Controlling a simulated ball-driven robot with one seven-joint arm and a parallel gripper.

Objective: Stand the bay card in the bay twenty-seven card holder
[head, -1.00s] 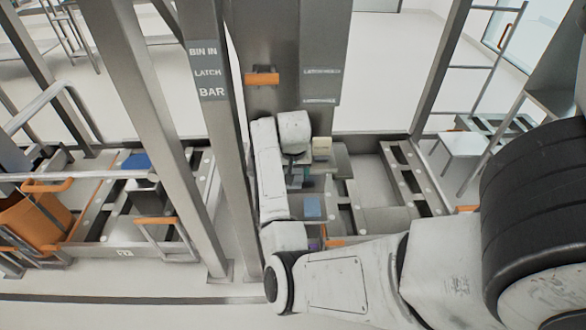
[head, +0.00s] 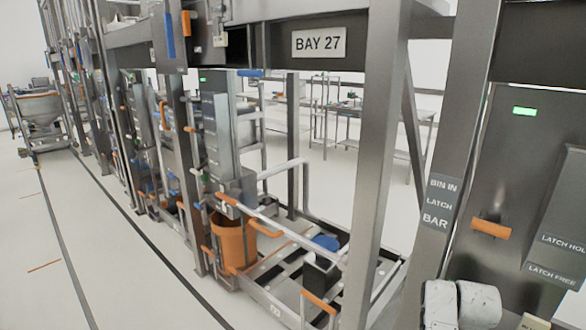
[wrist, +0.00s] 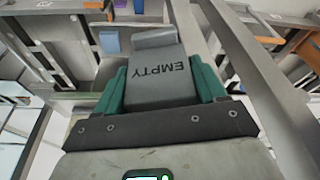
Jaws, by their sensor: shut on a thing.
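The bay card (wrist: 160,75) is a grey plate with the word EMPTY, seen upside down in the wrist view. My gripper (wrist: 161,86) is shut on it, with one teal finger at each side. In the head view the gripper and card are out of the picture; only part of my arm shows at the bottom right. The BAY 27 sign (head: 318,43) is on the upper beam at top centre. Small fittings sit left of it on the same beam; I cannot tell which, if any, is the card holder.
Grey posts stand around the bay, one carrying a BIN IN LATCH BAR label (head: 438,202). An orange bin (head: 233,243) stands low at left centre, near pale rails. An orange handle (head: 491,228) is on the right-hand panel.

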